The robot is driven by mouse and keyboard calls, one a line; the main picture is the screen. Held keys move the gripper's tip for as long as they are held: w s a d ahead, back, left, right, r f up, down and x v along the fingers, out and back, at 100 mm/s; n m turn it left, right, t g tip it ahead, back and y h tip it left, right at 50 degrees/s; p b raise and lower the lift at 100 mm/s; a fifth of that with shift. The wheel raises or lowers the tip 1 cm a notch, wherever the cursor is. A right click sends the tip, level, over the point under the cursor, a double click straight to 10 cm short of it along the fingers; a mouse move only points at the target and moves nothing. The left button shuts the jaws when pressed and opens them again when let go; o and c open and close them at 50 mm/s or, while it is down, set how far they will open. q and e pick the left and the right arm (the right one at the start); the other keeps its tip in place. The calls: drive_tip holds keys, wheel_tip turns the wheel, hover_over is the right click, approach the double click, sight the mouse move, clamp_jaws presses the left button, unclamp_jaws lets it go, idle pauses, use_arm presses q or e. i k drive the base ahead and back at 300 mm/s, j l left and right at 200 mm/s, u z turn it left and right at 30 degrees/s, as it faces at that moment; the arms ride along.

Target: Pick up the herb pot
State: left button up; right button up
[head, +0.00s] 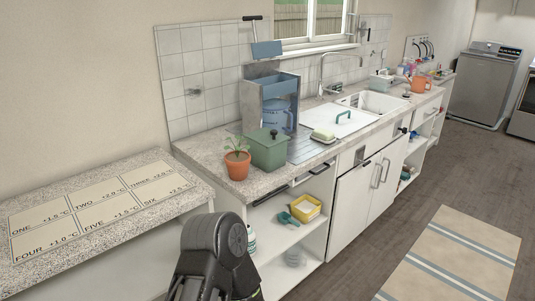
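The herb pot (238,165) is a terracotta pot with a small green plant in it. It stands upright on the near left end of the speckled kitchen counter (208,160), just left of a green lidded box. A dark arm link of mine rises at the bottom of the head view, below and in front of the pot. No gripper fingers show in this view, and nothing is seen touching the pot.
The green box (267,150) is close beside the pot, with a grey dispenser holding a blue jug (277,115) behind it. A lower speckled counter with a labelled board (95,211) lies to the left. Open shelves (290,240) are below.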

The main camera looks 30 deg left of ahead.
sight(237, 162)
drive_tip(key=i+u, duration=0.25)
drive_tip(key=i, duration=0.4)
drive_tip(key=i+l+u, duration=0.25)
drive_tip(key=i, duration=0.35)
